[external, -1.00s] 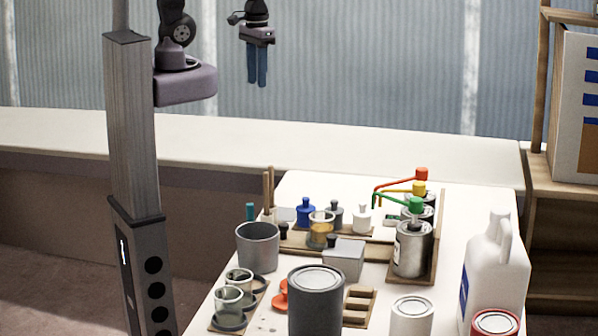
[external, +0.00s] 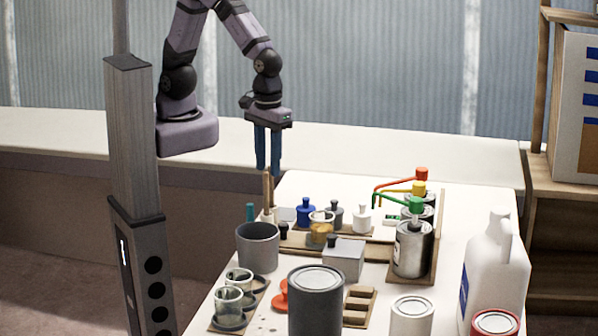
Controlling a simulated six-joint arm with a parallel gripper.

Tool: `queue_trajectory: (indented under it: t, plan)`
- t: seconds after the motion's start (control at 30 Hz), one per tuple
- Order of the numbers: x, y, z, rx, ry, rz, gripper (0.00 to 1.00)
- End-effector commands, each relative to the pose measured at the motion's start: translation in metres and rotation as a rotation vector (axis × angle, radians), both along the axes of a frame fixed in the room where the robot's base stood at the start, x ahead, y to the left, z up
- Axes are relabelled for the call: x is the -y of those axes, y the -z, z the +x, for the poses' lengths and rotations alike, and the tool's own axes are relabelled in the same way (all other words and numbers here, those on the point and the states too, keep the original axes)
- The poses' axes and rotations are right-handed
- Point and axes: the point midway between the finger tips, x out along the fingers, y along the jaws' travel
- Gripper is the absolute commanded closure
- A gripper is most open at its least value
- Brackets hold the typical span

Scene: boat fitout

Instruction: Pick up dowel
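Two thin wooden sticks (external: 267,192), which look like the dowel stock, stand upright close together near the back left of the white worktable. Their lower ends go into or behind a small pale holder that is hard to make out. My gripper (external: 268,172) points straight down just above the sticks, its two blue fingers a little apart. The fingertips line up with the stick tops in this view. I cannot tell whether they are level in depth or touching. Nothing shows held between the fingers.
A grey cup (external: 258,247) stands in front of the sticks, with a blue bottle (external: 306,211) to their right. Cans with coloured pump spouts (external: 412,248) stand further right. A dark grey can (external: 315,300) and a white jug (external: 494,270) are at the front.

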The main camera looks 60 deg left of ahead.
Motion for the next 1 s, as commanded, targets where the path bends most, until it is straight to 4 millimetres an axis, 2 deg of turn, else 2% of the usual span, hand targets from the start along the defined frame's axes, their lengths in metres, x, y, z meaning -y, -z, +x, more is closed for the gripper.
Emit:
queue_trajectory:
  t: [0.3, 0.47, 0.73, 1.0]
  plan:
    - [-0.001, 0.018, -0.007, 0.008, -0.181, -0.010, 0.67]
    - [-0.001, 0.020, -0.007, 0.008, -0.192, -0.011, 0.67]
    - [-0.002, 0.038, -0.007, 0.008, -0.191, -0.009, 0.67]
    - [-0.002, 0.045, -0.007, 0.008, -0.191, -0.009, 0.67]
